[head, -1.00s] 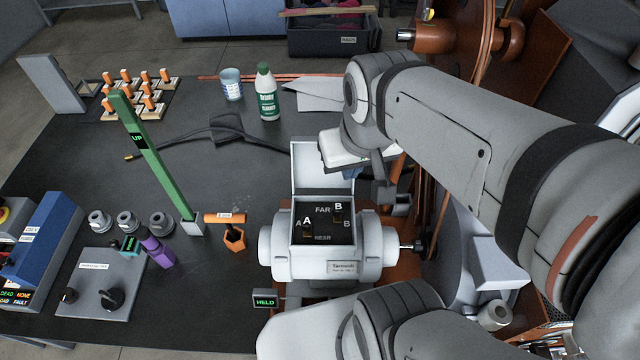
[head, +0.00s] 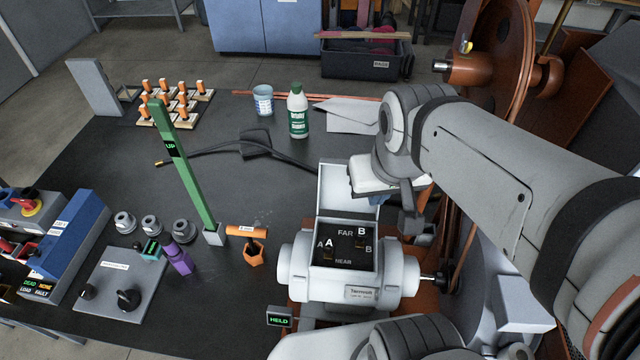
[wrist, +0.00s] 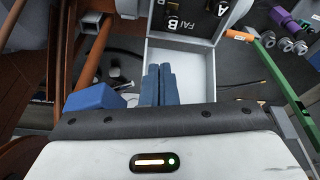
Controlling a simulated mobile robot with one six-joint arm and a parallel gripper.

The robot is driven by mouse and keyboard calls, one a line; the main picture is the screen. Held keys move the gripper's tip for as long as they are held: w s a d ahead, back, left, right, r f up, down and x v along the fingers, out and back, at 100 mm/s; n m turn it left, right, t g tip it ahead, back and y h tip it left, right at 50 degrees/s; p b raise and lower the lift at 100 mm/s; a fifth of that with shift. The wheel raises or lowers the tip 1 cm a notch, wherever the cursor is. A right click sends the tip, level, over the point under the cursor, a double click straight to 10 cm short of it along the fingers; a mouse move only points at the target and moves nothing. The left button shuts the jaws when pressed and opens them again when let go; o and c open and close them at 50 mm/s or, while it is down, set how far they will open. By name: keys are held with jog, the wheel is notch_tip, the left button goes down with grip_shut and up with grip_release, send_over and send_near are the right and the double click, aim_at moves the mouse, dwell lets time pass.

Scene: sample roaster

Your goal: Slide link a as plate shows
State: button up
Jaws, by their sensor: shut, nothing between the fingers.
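The open terminal box (head: 342,263) sits on top of a pale motor, with its lid (head: 347,187) raised at the back. Inside, link A (head: 328,252) stands at the left toward the NEAR marking, and link B (head: 361,242) stands at the right toward FAR. Both links also show upside down at the top of the wrist view, B (wrist: 173,20) and A (wrist: 213,7). A plate (head: 361,292) on the motor's front has print too small to read fully. My gripper (wrist: 157,70) is shut and empty, its blue fingers over the lid area, apart from both links.
A small sign (head: 279,319) reading HELD stands at the motor's front left. A bottle (head: 298,112) and cup (head: 263,100) are behind.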

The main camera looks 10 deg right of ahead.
jog(key=shift+o, duration=1.4)
jog(key=shift+a+n, duration=0.3)
jog(key=shift+n, duration=0.1)
jog(key=o, duration=0.6)
jog(key=a+n+g, duration=0.1)
jog(key=n, duration=0.1)
jog(key=a+n+g, duration=0.1)
jog(key=a+n, duration=0.1)
jog(key=a+f+n+g+h, duration=0.1)
jog(key=a+n, duration=0.1)
jog(key=shift+a+n+p, duration=0.2)
jog(key=shift+n+p, duration=0.2)
jog(key=n+g+h, duration=0.2)
jog(key=n+h, duration=0.1)
jog(key=n, duration=0.4)
send_near(327, 242)
jog(key=f, duration=0.2)
jog(key=shift+d+p+x, duration=0.15)
jog(key=shift+p+x, duration=0.1)
jog(key=shift+x, duration=1.65)
jog(key=shift+d+p+x, duration=0.15)
jog(key=shift+p+x, duration=0.1)
jog(key=shift+x, duration=1.6)
jog(key=shift+s+r, duration=0.15)
grip_shut()
